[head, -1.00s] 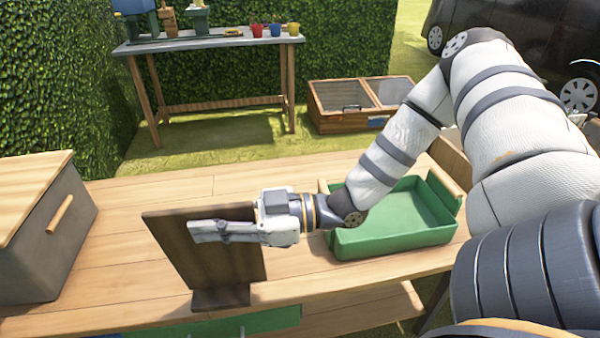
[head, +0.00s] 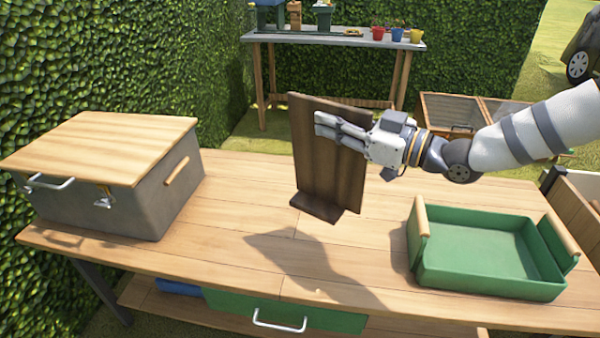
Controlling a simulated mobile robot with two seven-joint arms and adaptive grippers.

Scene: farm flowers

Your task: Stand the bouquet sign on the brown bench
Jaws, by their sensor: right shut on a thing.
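The bouquet sign (head: 312,170) is a dark brown upright board with a small foot at its base. My right gripper (head: 328,128) is shut on it near its upper part, coming in from the right. The sign hangs above the brown bench (head: 230,255), and its shadow lies on the planks apart from its foot. The side of the sign that faces me is plain, and its other side is hidden. My left gripper is not in view.
A grey box with a wooden lid (head: 110,175) stands on the bench's left end. A green tray (head: 490,280) with wooden handles stands on the right. The bench middle is clear. A table with pots (head: 330,38) stands behind, by the hedge.

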